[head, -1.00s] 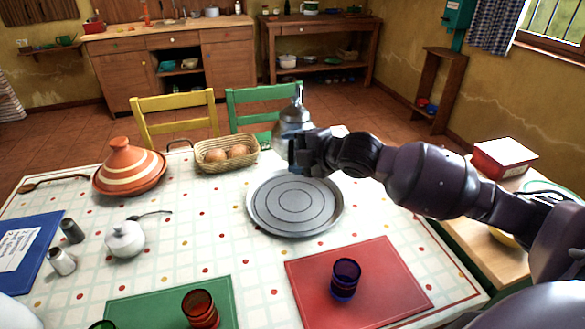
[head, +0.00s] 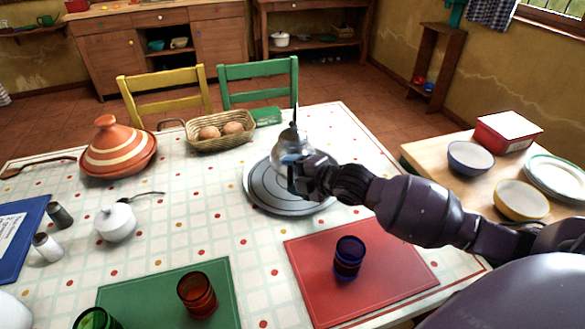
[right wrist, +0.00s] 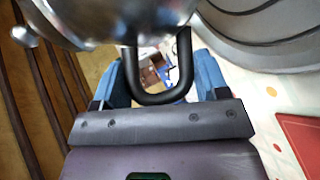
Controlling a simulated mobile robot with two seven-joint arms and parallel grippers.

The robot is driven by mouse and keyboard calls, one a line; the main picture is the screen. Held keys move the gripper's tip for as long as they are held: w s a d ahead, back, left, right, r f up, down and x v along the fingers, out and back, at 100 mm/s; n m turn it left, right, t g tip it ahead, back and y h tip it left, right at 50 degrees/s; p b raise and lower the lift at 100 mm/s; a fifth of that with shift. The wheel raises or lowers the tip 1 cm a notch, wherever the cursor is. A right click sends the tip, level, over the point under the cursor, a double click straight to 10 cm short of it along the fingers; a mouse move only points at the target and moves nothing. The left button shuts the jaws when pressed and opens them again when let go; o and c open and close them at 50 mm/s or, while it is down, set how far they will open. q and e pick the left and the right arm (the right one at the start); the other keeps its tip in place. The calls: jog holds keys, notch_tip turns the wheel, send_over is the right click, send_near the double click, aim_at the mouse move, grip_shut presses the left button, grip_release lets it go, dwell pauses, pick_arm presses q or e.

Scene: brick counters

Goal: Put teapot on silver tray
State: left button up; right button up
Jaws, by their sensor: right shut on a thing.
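The silver teapot (head: 287,150) is in my right gripper (head: 298,180), near the back of the round silver tray (head: 262,200) in the head view. In the right wrist view my blue fingers (right wrist: 162,80) are around the teapot's black loop handle (right wrist: 158,98), and the teapot's shiny body (right wrist: 115,15) fills the top. The tray's ridged edge (right wrist: 265,50) shows at the right of that view. The gripper hides part of the teapot's lower side, so I cannot tell whether it touches the tray. My left gripper is not in view.
A bread basket (head: 222,143) and a striped tagine (head: 118,155) stand left of the tray. A blue cup (head: 348,258) stands on the red mat (head: 400,275) in front. A side table at right holds bowls (head: 470,157), plates and a red box.

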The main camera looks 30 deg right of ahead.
notch_tip(320, 180, down, 4)
jog(key=shift+r+b, duration=0.25)
jog(key=shift+b, duration=0.2)
jog(key=shift+f, duration=0.2)
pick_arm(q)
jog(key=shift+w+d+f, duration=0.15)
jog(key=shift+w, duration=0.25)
